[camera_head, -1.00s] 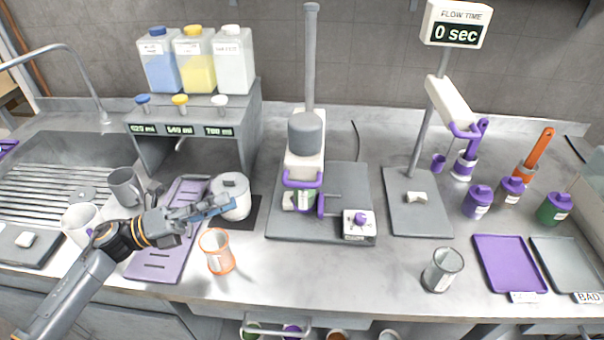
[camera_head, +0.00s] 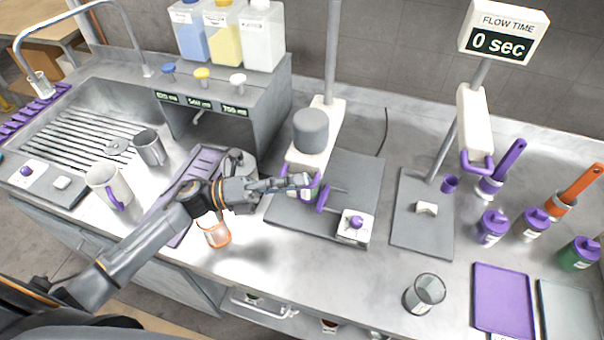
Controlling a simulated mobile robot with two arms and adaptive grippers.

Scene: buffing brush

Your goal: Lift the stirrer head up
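The stirrer (camera_head: 327,150) stands in the middle of the counter, with a grey motor on a cream head (camera_head: 311,160) along a tall post. The head is low over the grey base plate (camera_head: 360,180). Its purple handle is mostly hidden behind my gripper. My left gripper (camera_head: 301,182) is at the front of the head, at the height of the handle. Whether it touches the handle, and whether its fingers are open or closed, I cannot tell. My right gripper is out of view.
An orange-rimmed glass beaker (camera_head: 214,232) is under my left arm. A clear beaker (camera_head: 424,294) stands front right, near a purple tray (camera_head: 502,300). The dispenser stand (camera_head: 262,110) is behind left. A stirrer control box with a purple knob (camera_head: 354,226) sits on the base plate.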

